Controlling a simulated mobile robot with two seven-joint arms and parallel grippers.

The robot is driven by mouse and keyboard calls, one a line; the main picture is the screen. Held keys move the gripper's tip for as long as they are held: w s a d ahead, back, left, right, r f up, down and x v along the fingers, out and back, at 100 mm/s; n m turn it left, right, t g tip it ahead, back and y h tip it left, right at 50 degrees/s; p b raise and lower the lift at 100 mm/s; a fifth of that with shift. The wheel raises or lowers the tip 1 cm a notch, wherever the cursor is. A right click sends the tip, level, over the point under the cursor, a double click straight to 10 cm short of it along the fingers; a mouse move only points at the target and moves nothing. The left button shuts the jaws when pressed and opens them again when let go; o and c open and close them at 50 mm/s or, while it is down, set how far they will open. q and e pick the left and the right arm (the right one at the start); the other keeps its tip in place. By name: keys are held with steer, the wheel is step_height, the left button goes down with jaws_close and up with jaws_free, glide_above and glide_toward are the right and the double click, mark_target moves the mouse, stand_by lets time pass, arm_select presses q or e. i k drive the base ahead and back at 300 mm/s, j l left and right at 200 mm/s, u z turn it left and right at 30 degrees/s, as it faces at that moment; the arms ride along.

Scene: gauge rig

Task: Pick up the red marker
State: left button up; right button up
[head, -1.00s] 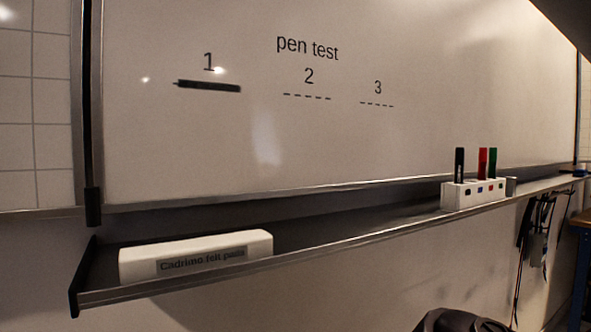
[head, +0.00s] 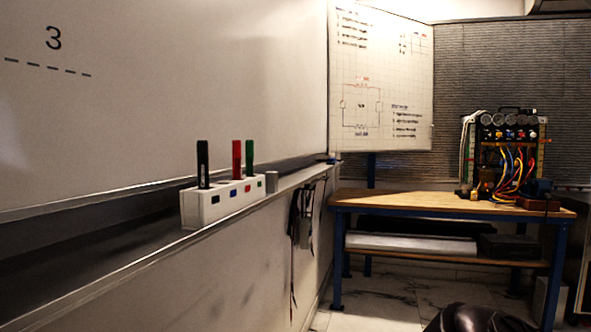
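The red marker (head: 237,160) stands upright in a white holder block (head: 207,207) on the whiteboard's tray. A black marker (head: 203,164) stands to its left and a green marker (head: 250,158) close to its right, both upright in the same holder. The holder has small coloured squares on its front. Its lower end of the red marker is hidden inside the holder. Neither of my grippers is in view.
The tray ledge (head: 120,274) is bare left of the holder. A small grey cylinder (head: 272,181) stands right of it. Dark cables (head: 300,225) hang below the tray. A workbench (head: 440,203) bears a gauge rig (head: 505,160). A dark rounded object (head: 475,320) shows at the bottom.

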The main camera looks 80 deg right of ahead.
mark_target(235, 145)
steer(key=z, duration=1.65)
